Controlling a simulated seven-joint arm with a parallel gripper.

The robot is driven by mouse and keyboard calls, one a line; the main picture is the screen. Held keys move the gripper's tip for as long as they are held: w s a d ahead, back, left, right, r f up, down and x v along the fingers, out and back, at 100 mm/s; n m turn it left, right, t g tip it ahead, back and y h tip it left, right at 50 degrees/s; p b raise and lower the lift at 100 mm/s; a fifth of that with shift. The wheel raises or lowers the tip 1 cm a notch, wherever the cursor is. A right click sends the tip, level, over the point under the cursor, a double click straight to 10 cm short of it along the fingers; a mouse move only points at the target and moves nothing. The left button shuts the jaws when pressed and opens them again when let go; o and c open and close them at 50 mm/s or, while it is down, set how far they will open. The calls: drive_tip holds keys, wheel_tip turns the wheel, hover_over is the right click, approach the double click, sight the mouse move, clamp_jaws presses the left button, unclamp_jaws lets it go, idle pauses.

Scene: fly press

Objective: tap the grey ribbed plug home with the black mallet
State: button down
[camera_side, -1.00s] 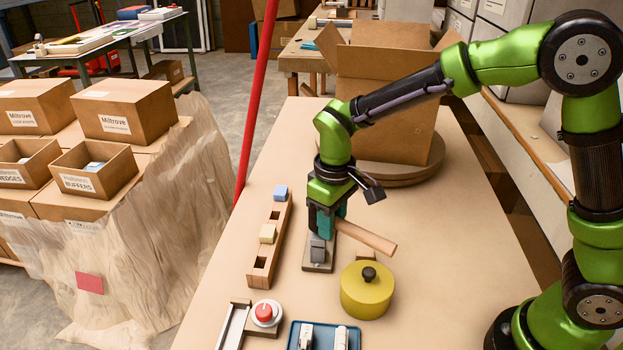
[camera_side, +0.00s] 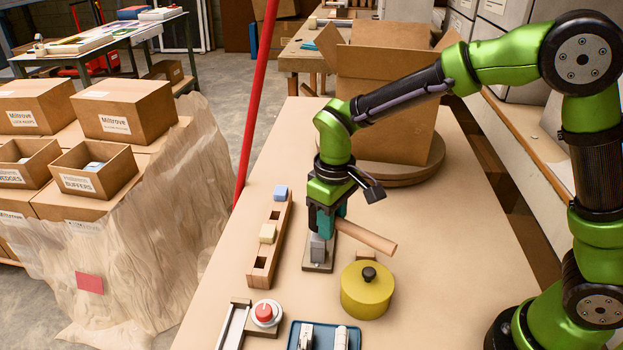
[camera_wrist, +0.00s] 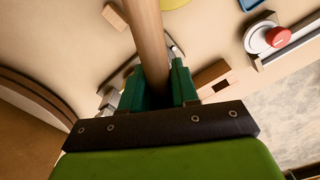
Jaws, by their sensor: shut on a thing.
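The mallet's pale wooden handle (camera_side: 365,237) sticks out to the right from my gripper (camera_side: 325,225), whose teal fingers are shut on it. In the wrist view the handle (camera_wrist: 150,45) runs up between the teal fingers (camera_wrist: 158,88). The mallet's dark head is mostly hidden by the fingers, so I cannot make out its full shape. Right below my gripper, a grey block-like piece, seemingly the plug (camera_side: 317,248), stands on a small base plate (camera_side: 319,266). I cannot tell whether the mallet touches it, and its ribs are too small to see.
A yellow lidded pot (camera_side: 367,292) stands close in front on the right. A slotted wooden rail (camera_side: 262,272) with a cream block lies to the left. A red knob (camera_side: 264,311) and a blue tray (camera_side: 296,336) are nearer. An open carton (camera_side: 385,115) stands behind.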

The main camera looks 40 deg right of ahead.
drive_tip(key=shift+r, duration=0.1)
drive_tip(key=shift+r, duration=2.5)
